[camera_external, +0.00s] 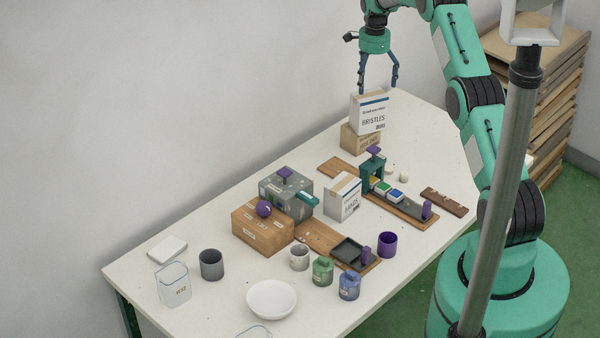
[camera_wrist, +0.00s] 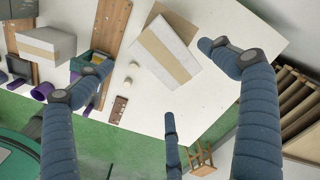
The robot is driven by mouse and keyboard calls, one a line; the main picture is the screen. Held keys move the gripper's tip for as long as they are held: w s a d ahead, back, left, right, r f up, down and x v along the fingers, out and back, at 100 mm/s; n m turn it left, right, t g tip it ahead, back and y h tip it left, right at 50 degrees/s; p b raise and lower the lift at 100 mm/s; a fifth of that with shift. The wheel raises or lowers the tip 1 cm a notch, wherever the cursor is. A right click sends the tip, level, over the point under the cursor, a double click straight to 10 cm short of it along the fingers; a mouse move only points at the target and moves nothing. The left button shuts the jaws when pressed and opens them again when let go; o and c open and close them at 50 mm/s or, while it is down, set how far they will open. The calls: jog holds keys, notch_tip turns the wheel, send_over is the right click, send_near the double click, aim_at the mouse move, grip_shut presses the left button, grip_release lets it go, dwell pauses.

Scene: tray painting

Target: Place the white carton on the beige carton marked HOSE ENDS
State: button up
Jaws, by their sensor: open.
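The white carton (camera_external: 369,115), with a blue stripe and the word BRISTLES, stands upright on top of the beige carton (camera_external: 356,140) near the far end of the table. The beige carton's printing is too small to read surely, and its top is mostly covered. My gripper (camera_external: 378,88) is open, just above the white carton, with its fingers spread at the carton's top. In the wrist view, the white carton's taped top (camera_wrist: 166,48) lies between and beyond my spread fingers (camera_wrist: 155,75), apart from them. Nothing is held.
Another white carton (camera_external: 343,197) stands mid-table beside a teal-framed rack (camera_external: 373,174). A grey box (camera_external: 286,187), a brown box (camera_external: 262,232), cups and a white bowl (camera_external: 271,300) fill the near part. The table's far corner beyond the stacked cartons is clear.

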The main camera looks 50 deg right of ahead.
dwell(0.4)
jog(key=s+a+r+n+t, duration=0.1)
jog(key=s+a+r+n, duration=0.3)
jog(key=a+r, duration=0.85)
jog(key=s+a+r+n+t, duration=0.1)
jog(key=s+a+r+n, duration=0.25)
jog(key=a+r, duration=0.85)
jog(key=s+a+r+n+t, duration=0.1)
jog(key=s+a+r+n, duration=0.4)
jog(key=s+a+r, duration=0.7)
jog(key=s+a+n+t, duration=0.1)
jog(key=s+a+n, duration=0.2)
jog(key=s, duration=0.6)
jog(key=s+a+n, duration=0.3)
jog(key=s+a, duration=0.2)
jog(key=s, duration=0.5)
jog(key=s+a+n+t, duration=0.1)
jog(key=s+a+n, duration=0.3)
jog(key=s, duration=0.6)
jog(key=shift+s+a+f+t, duration=0.2)
jog(key=shift+a+t, duration=0.1)
jog(key=shift+a, duration=0.15)
